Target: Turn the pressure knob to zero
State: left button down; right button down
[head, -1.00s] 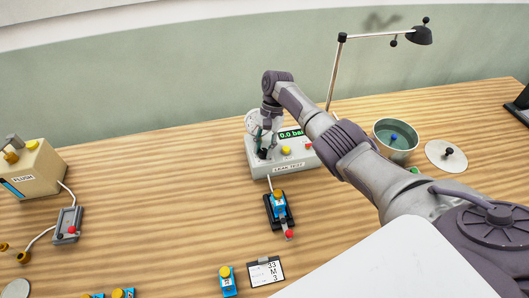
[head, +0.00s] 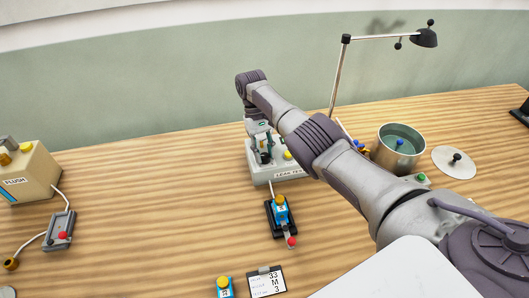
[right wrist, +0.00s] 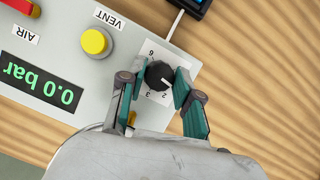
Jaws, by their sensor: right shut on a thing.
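The pressure knob (right wrist: 159,76) is a black dial on a white numbered plate at the corner of the grey leak test box (head: 262,176). Its white mark points toward the lower right in the right wrist view, near the 2. My right gripper (right wrist: 158,84) has its two teal fingers on either side of the knob and is shut on it. In the head view my right gripper (head: 264,149) is over the left part of the box. The green display (right wrist: 43,82) reads 0.0 bar. My left gripper is not in view.
A blue nozzle piece in a black fixture (head: 281,216) stands in front of the box. A metal pot (head: 397,150) and a lamp (head: 385,38) are at the right.

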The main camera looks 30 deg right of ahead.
jog(key=shift+a+r+n+h+p, duration=0.1)
jog(key=shift+n+h+p, duration=0.3)
jog(key=shift+n, duration=0.6)
jog(key=n+h+p, duration=0.1)
jog(key=n+p, duration=0.1)
jog(key=shift+r+n, duration=0.1)
jog(key=shift+n, duration=0.3)
jog(key=n+p, duration=0.2)
jog(key=n+t+h+p, duration=0.1)
jog(key=n+p, duration=0.1)
jog(key=shift+s+a+n+h, duration=0.1)
jog(key=shift+n+h, duration=0.2)
jog(key=shift+f+n+t+p, duration=0.2)
jog(key=shift+n+t+p, duration=0.2)
jog(key=shift+n+p, duration=0.4)
jog(key=shift+h, duration=0.3)
jog(key=c, duration=0.8)
grip_release()
jog(key=shift+r, duration=0.25)
jog(key=v, duration=1.1)
jog(key=shift+r, duration=0.2)
